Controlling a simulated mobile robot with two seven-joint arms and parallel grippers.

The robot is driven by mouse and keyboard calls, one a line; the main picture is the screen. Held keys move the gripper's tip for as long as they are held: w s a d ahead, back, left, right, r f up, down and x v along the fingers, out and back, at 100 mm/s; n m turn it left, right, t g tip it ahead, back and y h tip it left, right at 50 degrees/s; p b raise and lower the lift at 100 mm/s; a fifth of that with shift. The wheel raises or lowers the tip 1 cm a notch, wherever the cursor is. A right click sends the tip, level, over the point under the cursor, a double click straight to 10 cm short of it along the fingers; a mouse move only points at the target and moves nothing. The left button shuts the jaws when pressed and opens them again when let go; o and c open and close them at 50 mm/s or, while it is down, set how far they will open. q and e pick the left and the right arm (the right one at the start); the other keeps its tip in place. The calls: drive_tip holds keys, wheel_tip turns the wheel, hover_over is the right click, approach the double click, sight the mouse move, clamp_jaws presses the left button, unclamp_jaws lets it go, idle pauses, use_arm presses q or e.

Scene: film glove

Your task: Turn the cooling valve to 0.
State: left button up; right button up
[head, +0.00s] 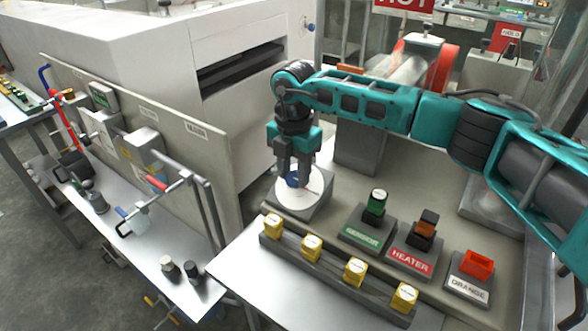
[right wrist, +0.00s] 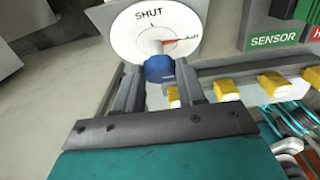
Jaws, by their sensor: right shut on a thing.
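The cooling valve shows as a white round dial (head: 300,203) with a blue knob (head: 292,180) on a grey block. In the right wrist view the dial (right wrist: 128,38) reads SHUT at the top, and a red pointer (right wrist: 178,41) extends right from the centre toward a small mark too blurred to read. My right gripper (head: 293,178) comes down from above and is shut on the blue knob, which also shows in the right wrist view (right wrist: 158,69) between its fingers (right wrist: 157,72). My left gripper is in neither view.
Sensor (head: 364,238), heater (head: 411,262) and orange (head: 467,290) blocks stand right of the dial. A rail (head: 330,275) with several yellow knobs runs in front. A beige panel (head: 200,150) and a lower bench (head: 165,245) with handles lie left.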

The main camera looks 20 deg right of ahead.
idle(0.3)
drive_tip(key=n, duration=0.1)
drive_tip(key=n+g+h, duration=0.1)
drive_tip(key=n, duration=0.1)
drive_tip(key=n+h+b, duration=0.1)
drive_tip(key=shift+w+a+g, duration=0.2)
drive_tip(key=shift+a+g, duration=0.05)
drive_tip(key=shift+g, duration=0.05)
drive_tip(key=n+h, duration=0.1)
drive_tip(key=n+b, duration=0.1)
drive_tip(key=n, duration=0.1)
drive_tip(key=n+h+b, duration=0.1)
drive_tip(key=n, duration=0.1)
drive_tip(key=shift+a+f+g+h, duration=0.2)
drive_tip(key=shift+a+g+h, duration=0.1)
drive_tip(key=shift+g, duration=0.1)
drive_tip(key=n+h+b, duration=0.2)
drive_tip(key=n, duration=0.2)
drive_tip(key=shift+a, duration=0.1)
drive_tip(key=shift+a+f+n+t+h, duration=0.1)
drive_tip(key=shift+n+t+h, duration=0.45)
drive_tip(key=shift+n, duration=1.05)
drive_tip(key=shift+h, duration=0.25)
drive_tip(key=o, duration=1.1)
drive_tip(key=shift+c, duration=0.2)
